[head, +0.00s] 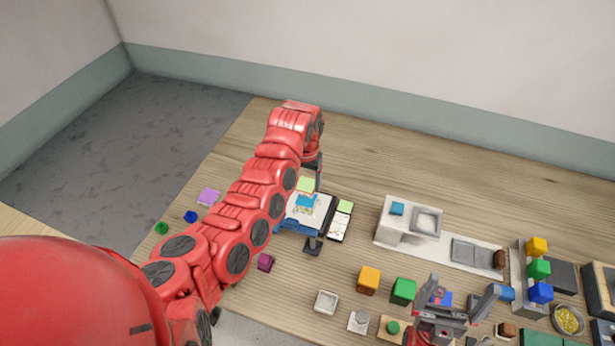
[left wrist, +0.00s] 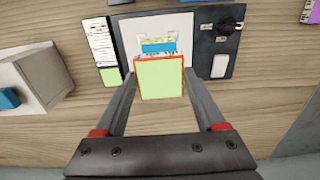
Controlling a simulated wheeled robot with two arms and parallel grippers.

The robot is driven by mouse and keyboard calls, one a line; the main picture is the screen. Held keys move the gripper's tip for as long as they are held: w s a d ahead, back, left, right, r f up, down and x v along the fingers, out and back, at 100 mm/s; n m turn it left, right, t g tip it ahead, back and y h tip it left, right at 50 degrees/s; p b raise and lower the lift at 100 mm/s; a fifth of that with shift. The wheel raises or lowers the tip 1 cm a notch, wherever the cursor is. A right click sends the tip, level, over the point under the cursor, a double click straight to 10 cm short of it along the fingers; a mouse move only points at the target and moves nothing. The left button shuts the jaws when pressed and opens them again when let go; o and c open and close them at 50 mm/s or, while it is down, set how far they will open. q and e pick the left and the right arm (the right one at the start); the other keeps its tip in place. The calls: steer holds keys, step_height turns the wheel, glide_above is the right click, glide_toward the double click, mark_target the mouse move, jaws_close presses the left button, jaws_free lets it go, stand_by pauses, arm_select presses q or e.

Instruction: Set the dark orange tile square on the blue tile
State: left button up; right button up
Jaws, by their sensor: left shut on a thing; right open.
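My left gripper (left wrist: 160,84) is shut on a square tile (left wrist: 159,78) with a pale green face and dark orange edges. The tile also shows in the head view (head: 306,184), by the end of the left arm. The blue tile (left wrist: 158,46) lies on a white plate just beyond the held tile in the left wrist view. It also shows in the head view (head: 307,201). The held tile hides part of the area near it, and I cannot tell the gap between them. My right gripper (head: 458,298) is open at the lower right, near small blocks.
The white plate (left wrist: 187,30) belongs to a dark device with a knob (left wrist: 227,25). A white card (left wrist: 99,36) with a green square lies beside it. A white block stand (head: 390,217), an orange cube (head: 369,279) and a green cube (head: 403,291) stand to the right. The back table is clear.

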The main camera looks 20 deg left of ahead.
mark_target(306, 199)
arm_select(q)
steer(key=shift+f, duration=0.35)
steer(key=f, duration=0.1)
steer(key=f+b, duration=0.1)
steer(key=f, duration=0.1)
steer(key=shift+w, duration=0.2)
steer(key=shift+s+f+b, duration=0.1)
steer(key=shift+f+b, duration=0.4)
steer(key=shift+f, duration=0.15)
steer(key=o, duration=1.5)
